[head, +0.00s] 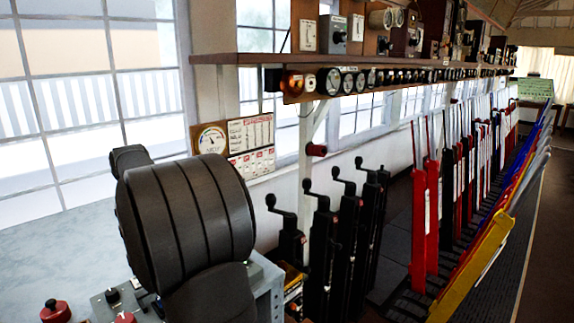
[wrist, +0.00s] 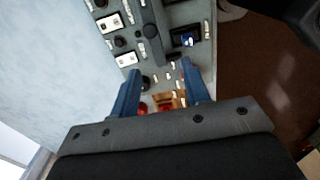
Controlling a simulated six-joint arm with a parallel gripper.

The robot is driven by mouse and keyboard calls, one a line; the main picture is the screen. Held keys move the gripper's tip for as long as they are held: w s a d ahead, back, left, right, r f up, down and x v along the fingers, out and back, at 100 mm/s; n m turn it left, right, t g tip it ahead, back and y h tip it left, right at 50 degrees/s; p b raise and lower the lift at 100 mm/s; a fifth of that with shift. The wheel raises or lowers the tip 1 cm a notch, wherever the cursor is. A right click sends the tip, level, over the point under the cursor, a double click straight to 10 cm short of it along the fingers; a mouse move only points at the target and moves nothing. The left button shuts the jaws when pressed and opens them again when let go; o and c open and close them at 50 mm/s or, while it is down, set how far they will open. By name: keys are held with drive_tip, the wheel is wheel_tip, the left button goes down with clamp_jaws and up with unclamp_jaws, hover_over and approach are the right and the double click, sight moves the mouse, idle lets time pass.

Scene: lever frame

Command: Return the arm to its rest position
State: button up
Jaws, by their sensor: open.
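My gripper (wrist: 160,68) shows in the wrist view as two blue fingers. They are apart, with nothing held between them. The fingers point toward a grey control panel (wrist: 172,14) with knobs, white labels and switches. A brown item with red parts (wrist: 165,102) shows between the fingers, lower in the picture. I cannot tell the distance from the fingertips to the panel. In the head view, the dark ribbed segment of my arm stands at the left, bent over; my gripper is hidden there.
In the head view, red buttons (head: 55,311) sit at the bottom left. Black crank handles (head: 322,240) stand right of my arm. A long row of levers, including red ones (head: 418,220) and a yellow one (head: 475,262), runs back. A shelf (head: 350,60) with instruments hangs above.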

drive_tip(key=d, duration=1.9)
drive_tip(key=shift+w+d+r, duration=0.15)
drive_tip(key=shift+r, duration=0.2)
